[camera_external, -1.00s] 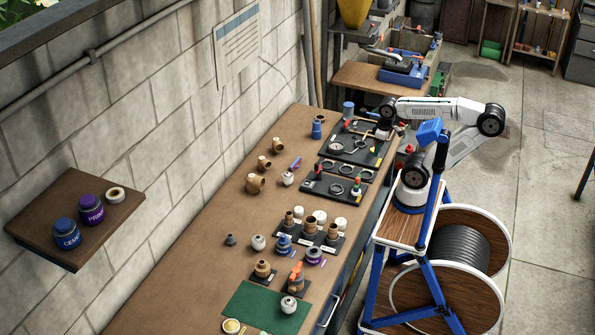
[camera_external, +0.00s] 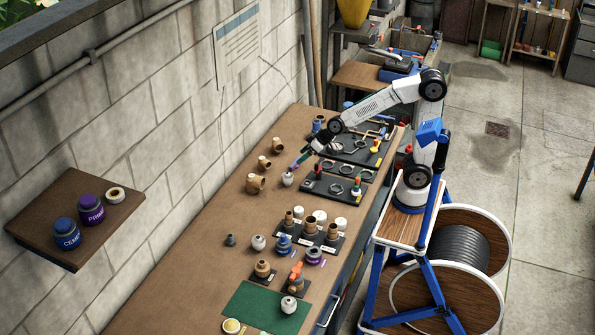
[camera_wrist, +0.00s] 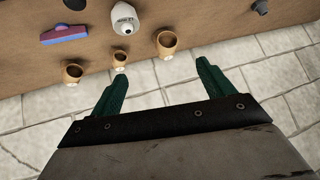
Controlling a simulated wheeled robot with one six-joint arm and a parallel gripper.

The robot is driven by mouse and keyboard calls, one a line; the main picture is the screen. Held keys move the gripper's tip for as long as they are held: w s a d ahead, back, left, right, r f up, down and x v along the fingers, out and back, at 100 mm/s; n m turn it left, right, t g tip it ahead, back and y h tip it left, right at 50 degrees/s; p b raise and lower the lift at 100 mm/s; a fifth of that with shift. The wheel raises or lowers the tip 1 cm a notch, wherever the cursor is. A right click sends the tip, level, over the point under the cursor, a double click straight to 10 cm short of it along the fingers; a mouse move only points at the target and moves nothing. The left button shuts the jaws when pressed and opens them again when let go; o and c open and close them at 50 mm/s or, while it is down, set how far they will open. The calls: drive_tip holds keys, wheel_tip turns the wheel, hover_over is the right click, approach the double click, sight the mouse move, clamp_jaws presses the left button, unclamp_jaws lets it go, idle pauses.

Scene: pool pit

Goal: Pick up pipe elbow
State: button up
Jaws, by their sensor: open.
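Three tan pipe elbows stand in a row by the wall on the wooden bench: a far one (camera_external: 277,145), a middle one (camera_external: 263,162) and a near one (camera_external: 256,183). In the wrist view they are at the left (camera_wrist: 72,73), the middle (camera_wrist: 120,60) and the right (camera_wrist: 166,43). My gripper (camera_external: 302,158) is over the bench, to the right of the elbows. The wrist view shows its green fingers (camera_wrist: 161,70) spread apart and empty. The right elbow appears just beyond the gap between the fingertips. I cannot tell the height above the bench.
A white fitting (camera_external: 288,178) and a blue-purple object (camera_external: 296,163) lie close to my gripper. Black tool trays (camera_external: 318,194) are to the right. More fittings and a green mat (camera_external: 250,304) are nearer the camera. Bare bench (camera_external: 190,262) lies near the wall.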

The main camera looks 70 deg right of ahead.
drive_tip(key=w+a+f+t+h, duration=0.1)
drive_tip(key=w+a+f+t, duration=0.2)
drive_tip(key=w+a+f, duration=0.5)
drive_tip(key=m+t+h, duration=0.1)
drive_tip(key=t+h, duration=0.1)
drive_tip(key=h, duration=0.1)
approach(254, 181)
drive_tip(key=w+f, duration=0.1)
drive_tip(key=w+d+f, duration=0.1)
drive_tip(key=w+f, duration=0.1)
drive_tip(key=shift+d+f, duration=0.2)
drive_tip(key=shift+d, duration=0.1)
drive_tip(key=shift+t, duration=0.3)
drive_tip(key=x, duration=0.7)
drive_tip(key=shift+w+d+f, duration=0.1)
drive_tip(key=shift+w+d, duration=0.1)
drive_tip(key=shift+w, duration=0.15)
drive_tip(key=shift+c, duration=0.2)
drive_tip(key=c, duration=1.1)
